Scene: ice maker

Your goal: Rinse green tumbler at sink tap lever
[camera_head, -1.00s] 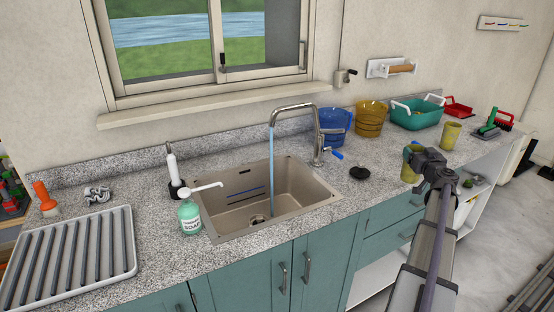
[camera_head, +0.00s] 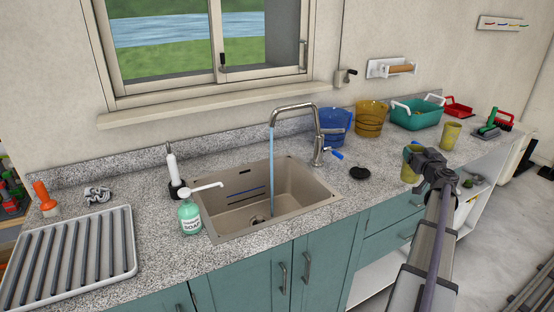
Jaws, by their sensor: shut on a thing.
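My gripper (camera_head: 417,159) is shut on a yellowish-green tumbler (camera_head: 409,168), held near the counter's front edge, right of the sink. The jaws partly hide the tumbler, and its inside cannot be seen. The sink (camera_head: 236,212) is a beige basin set in the counter, left of my gripper. The curved metal tap (camera_head: 294,107) stands behind its right side, and a stream of water (camera_head: 271,165) falls from its spout into the basin. The blue tap lever (camera_head: 337,154) sticks out at the right of the tap base.
A blue bucket (camera_head: 335,127) and an amber bucket (camera_head: 370,119) stand behind the tap. A second yellowish tumbler (camera_head: 450,135) stands further right. A black disc (camera_head: 359,173) lies between sink and gripper. A soap bottle (camera_head: 190,215) and a drying rack (camera_head: 123,240) are on the left.

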